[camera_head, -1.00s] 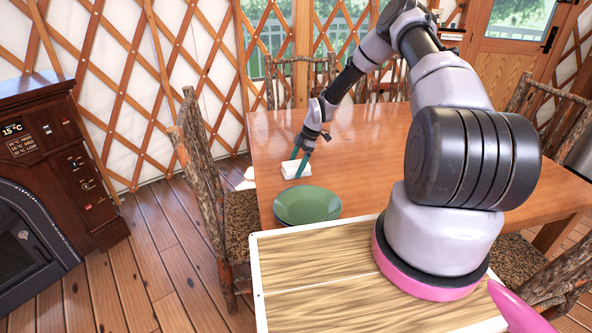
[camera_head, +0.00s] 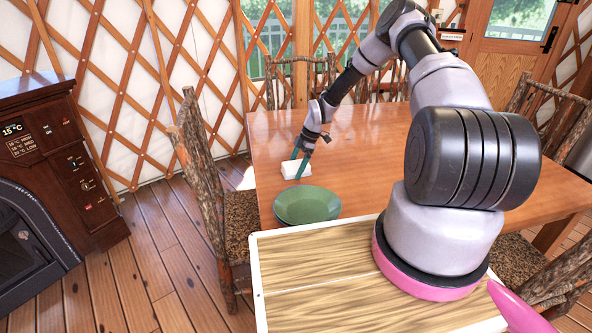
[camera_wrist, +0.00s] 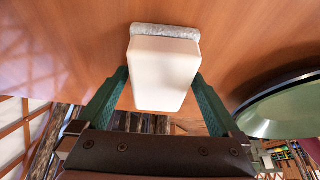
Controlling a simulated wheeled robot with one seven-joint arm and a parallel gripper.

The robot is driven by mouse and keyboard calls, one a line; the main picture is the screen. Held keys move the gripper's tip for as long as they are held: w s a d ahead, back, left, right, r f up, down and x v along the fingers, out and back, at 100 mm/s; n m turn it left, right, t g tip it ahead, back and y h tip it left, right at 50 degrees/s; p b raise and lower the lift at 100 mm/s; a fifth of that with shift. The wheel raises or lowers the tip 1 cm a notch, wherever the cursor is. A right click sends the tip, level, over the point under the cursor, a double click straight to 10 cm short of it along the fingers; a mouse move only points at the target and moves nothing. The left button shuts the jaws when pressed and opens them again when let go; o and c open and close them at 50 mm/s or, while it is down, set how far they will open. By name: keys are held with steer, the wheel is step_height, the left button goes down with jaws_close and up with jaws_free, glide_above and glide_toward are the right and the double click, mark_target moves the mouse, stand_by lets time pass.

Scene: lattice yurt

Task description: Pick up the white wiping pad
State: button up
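The white wiping pad (camera_head: 296,169) is on the wooden table (camera_head: 357,150), behind the green plate. My gripper (camera_head: 299,168) points down at it, with one green finger on each side. In the wrist view the pad (camera_wrist: 165,72) fills the space between the fingertips of my gripper (camera_wrist: 162,74). It has a grey strip along its upper edge there. The fingertips look very close to the pad's sides. I cannot tell whether they press on it. No gap between pad and table can be made out.
A green plate (camera_head: 307,205) lies close in front of the pad; in the wrist view it (camera_wrist: 285,107) is at the right. A rustic chair (camera_head: 213,170) stands at the table's left edge. The table right of my gripper is clear.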

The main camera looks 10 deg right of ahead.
mark_target(296, 164)
steer(key=c, duration=1.1)
step_height(296, 164, up, 10)
steer(key=shift+r, duration=0.25)
steer(key=shift+c, duration=0.2)
